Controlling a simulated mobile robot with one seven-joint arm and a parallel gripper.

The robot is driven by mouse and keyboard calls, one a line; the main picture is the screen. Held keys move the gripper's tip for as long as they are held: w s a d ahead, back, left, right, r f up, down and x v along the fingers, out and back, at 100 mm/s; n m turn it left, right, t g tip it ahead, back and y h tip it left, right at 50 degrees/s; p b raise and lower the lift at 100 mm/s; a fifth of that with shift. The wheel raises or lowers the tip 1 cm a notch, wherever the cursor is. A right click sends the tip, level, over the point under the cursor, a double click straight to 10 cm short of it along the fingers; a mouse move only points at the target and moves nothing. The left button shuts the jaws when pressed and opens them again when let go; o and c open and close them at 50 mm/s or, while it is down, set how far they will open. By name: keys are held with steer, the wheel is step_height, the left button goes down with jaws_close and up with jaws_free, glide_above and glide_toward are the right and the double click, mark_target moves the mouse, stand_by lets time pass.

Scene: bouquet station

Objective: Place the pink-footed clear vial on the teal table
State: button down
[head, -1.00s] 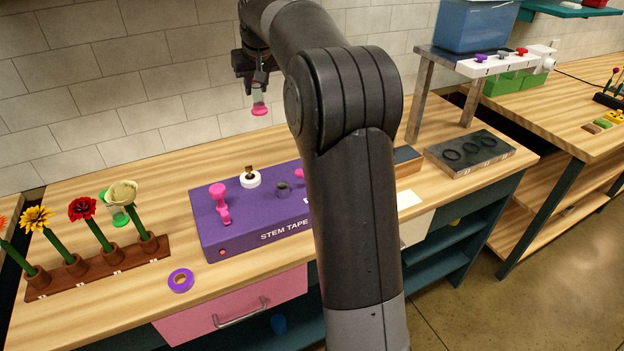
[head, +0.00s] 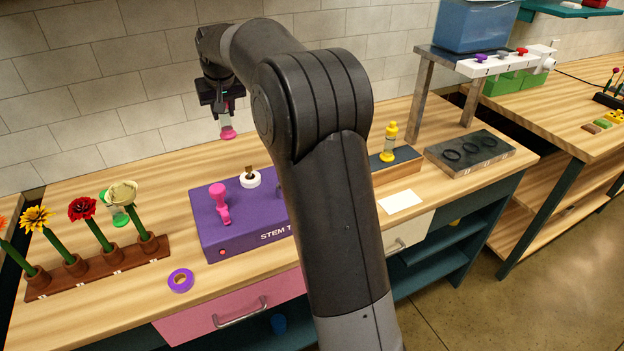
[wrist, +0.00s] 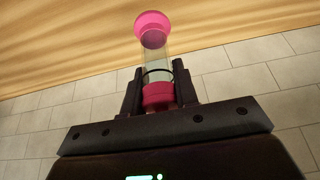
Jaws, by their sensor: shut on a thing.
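The clear vial has a pink foot (head: 228,134) and hangs upright above the back of the wooden bench. In the wrist view its clear tube (wrist: 157,65) stretches away from the fingers, the pink foot at the far end and a pink cap between the fingers. My gripper (head: 224,108) is shut on the vial at its capped end, well above the bench top, left of my arm. A teal surface (head: 565,10) is partly in view at the top right edge; I cannot tell whether it is the teal table.
A purple stem tape box (head: 225,238) with a pink post sits below the vial. A flower rack (head: 100,268) stands at left, a purple tape ring (head: 181,280) in front. A yellow-capped vial (head: 389,143) and a raised stand (head: 424,95) with a blue bin are at right.

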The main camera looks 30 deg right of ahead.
mark_target(226, 128)
step_height(226, 128, down, 6)
steer(key=shift+r, duration=0.2)
steer(key=shift+w+a+f, duration=0.75)
steer(key=shift+a+f, duration=1.05)
steer(key=shift+w+a+f, duration=0.7)
steer(key=shift+a+f, duration=1.1)
steer(key=shift+f, duration=0.05)
steer(key=shift+w+a+f, duration=0.75)
steer(key=shift+a+f, duration=1.05)
steer(key=shift+f, duration=0.15)
steer(key=c, duration=1.1)
jaws_free()
